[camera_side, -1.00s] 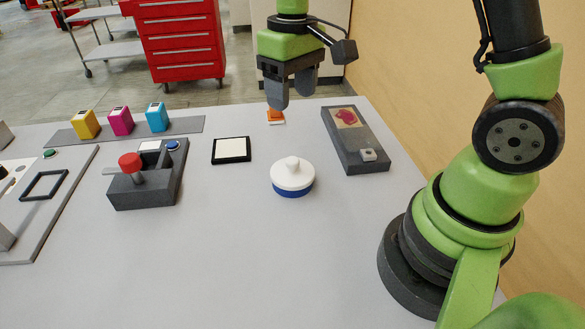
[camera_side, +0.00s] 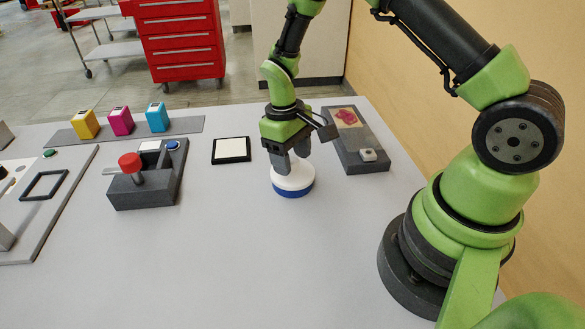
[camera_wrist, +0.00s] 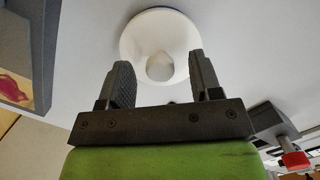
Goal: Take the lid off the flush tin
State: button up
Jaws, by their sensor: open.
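The flush tin is a short round tin with a blue body (camera_side: 293,191) and a white lid (camera_side: 294,181). It stands upright on the grey table in the side view. My gripper (camera_side: 291,162) is just above the lid, pointing down, and hides the lid's knob in that view. In the wrist view the white lid (camera_wrist: 160,30) and its round knob (camera_wrist: 160,66) show beyond and between my two open fingers. The fingers look apart from the knob, one to each side. The lid sits on the tin.
A dark block with a red-stained pad (camera_side: 346,117) lies right of the tin. A black-framed white pad (camera_side: 231,150) and a grey fixture with a red knob (camera_side: 130,163) are to the left. Yellow, magenta and cyan cartridges (camera_side: 121,121) stand farther back. The front table is clear.

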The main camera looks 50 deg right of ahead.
jog(key=shift+s+f, duration=0.1)
jog(key=shift+f, duration=0.45)
jog(key=c, duration=1)
jog(key=shift+r, duration=0.1)
